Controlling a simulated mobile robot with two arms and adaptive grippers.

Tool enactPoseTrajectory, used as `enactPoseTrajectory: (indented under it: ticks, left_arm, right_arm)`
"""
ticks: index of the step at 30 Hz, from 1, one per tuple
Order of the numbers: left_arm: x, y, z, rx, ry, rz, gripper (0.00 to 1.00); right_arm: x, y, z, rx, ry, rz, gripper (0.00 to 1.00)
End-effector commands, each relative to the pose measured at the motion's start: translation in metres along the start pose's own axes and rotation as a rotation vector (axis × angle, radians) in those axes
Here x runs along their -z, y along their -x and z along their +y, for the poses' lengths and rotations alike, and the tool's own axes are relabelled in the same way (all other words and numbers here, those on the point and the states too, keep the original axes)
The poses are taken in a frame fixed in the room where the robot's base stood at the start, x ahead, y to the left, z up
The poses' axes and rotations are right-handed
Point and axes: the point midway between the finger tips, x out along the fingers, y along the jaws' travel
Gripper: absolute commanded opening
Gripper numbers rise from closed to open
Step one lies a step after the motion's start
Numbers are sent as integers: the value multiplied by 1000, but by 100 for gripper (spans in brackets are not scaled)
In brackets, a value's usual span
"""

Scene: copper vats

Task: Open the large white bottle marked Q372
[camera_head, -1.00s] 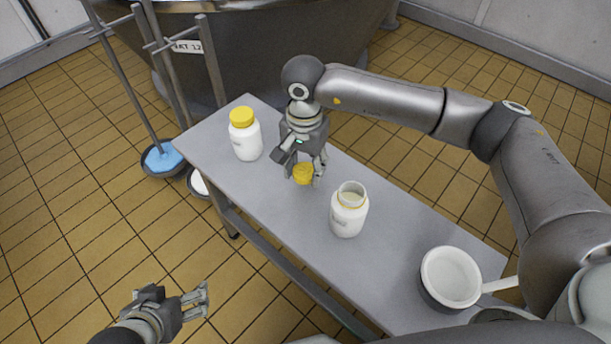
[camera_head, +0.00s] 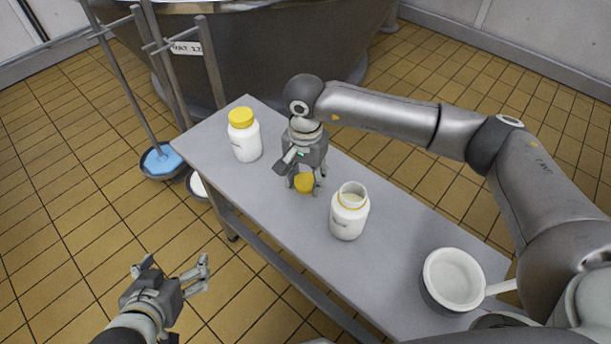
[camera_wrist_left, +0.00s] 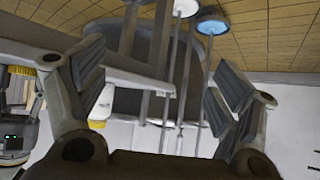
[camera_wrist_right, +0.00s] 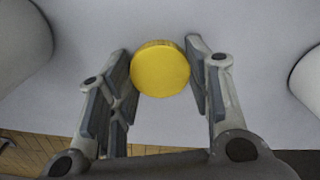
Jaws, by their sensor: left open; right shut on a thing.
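An uncapped white bottle (camera_head: 349,218) stands upright on the grey table (camera_head: 400,240), its mouth open and its label too small to read. A second white bottle (camera_head: 246,143) with a yellow lid (camera_head: 241,118) stands upright at the table's far left end; its label is unreadable too. My right gripper (camera_head: 304,186) is between the two bottles, shut on a loose yellow cap (camera_wrist_right: 160,70). It holds the cap low, at or just above the tabletop; I cannot tell if they touch. My left gripper (camera_head: 178,275) is open and empty, left of the table over the floor.
A white-lined pan (camera_head: 453,279) with a handle sits at the table's near right end. A large vat (camera_head: 270,60) stands behind the table. Poles and a bowl with blue contents (camera_head: 163,161) are left of it. The table between the uncapped bottle and the pan is clear.

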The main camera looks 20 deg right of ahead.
Motion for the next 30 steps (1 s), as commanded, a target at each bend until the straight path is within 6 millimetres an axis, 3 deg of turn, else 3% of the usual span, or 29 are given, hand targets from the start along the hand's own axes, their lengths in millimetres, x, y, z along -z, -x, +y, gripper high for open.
enactPoseTrajectory:
  ticks: [2,3,8,20,23,30]
  left_arm:
    - [2,-1,0,0,0,9,86]
    - [3,-1,0,0,0,17,86]
    - [5,-1,0,-1,0,22,86]
    - [3,0,1,-3,0,7,86]
    - [-11,4,1,-2,1,-56,86]
    - [-52,20,-5,11,5,-265,86]
  right_arm:
    - [0,-1,0,0,0,0,18]
    - [0,0,0,0,0,0,49]
    - [0,0,0,0,0,0,68]
    - [0,1,0,0,0,0,68]
    - [0,4,0,0,0,0,68]
    - [0,51,-1,3,0,2,68]
